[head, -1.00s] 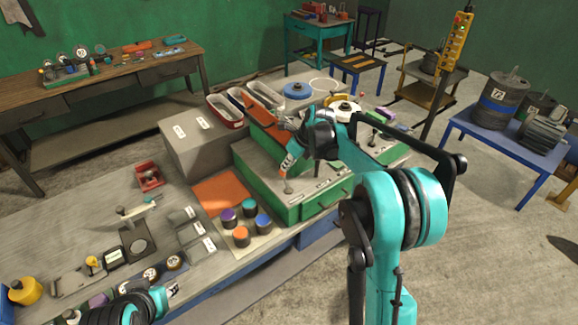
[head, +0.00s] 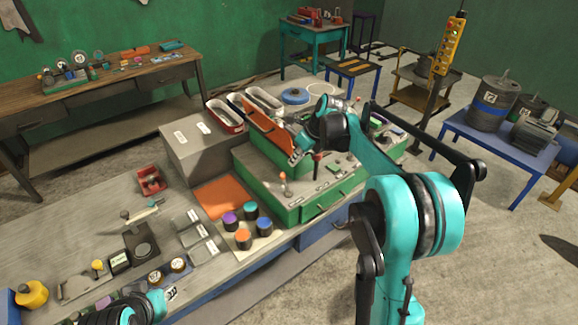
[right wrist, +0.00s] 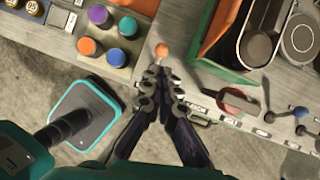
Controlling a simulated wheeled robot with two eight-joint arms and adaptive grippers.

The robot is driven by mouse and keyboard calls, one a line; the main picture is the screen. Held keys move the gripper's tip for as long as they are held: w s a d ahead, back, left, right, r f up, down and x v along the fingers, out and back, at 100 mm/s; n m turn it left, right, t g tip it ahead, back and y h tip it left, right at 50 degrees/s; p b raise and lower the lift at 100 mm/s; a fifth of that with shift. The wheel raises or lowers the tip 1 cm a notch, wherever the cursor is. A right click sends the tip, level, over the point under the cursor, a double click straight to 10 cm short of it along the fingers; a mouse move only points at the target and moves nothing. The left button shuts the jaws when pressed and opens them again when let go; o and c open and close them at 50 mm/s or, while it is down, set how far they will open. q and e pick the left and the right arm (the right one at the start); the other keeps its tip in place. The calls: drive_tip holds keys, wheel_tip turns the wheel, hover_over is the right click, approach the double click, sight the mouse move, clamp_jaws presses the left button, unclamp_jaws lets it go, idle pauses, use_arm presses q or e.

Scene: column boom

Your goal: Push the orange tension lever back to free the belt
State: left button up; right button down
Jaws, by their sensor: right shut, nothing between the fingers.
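The orange-knobbed lever (head: 283,179) stands on the top of the green-sided machine (head: 296,213), near its front left. In the right wrist view its round orange knob (right wrist: 162,49) sits just beyond the fingertips, with a small apparent gap. My right gripper (head: 296,158) is shut and empty, above the machine top and behind the lever in the head view; it also shows in the right wrist view (right wrist: 160,74). A dark belt-like loop (right wrist: 262,42) lies to the right of the knob in the right wrist view. My left gripper (head: 170,293) is low at the left; its fingers are too small to judge.
An upright orange panel (head: 266,130) stands close behind my right gripper. A red-topped lever (head: 317,156) is to its right. Purple, teal, blue and orange-topped cylinders (head: 242,236) stand left of the machine. An orange mat (head: 220,196) lies behind them.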

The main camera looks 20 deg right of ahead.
wheel_tip(320, 180, up, 6)
drive_tip(key=d+p, duration=0.1)
drive_tip(key=shift+d, duration=0.3)
drive_tip(key=shift+w, duration=0.15)
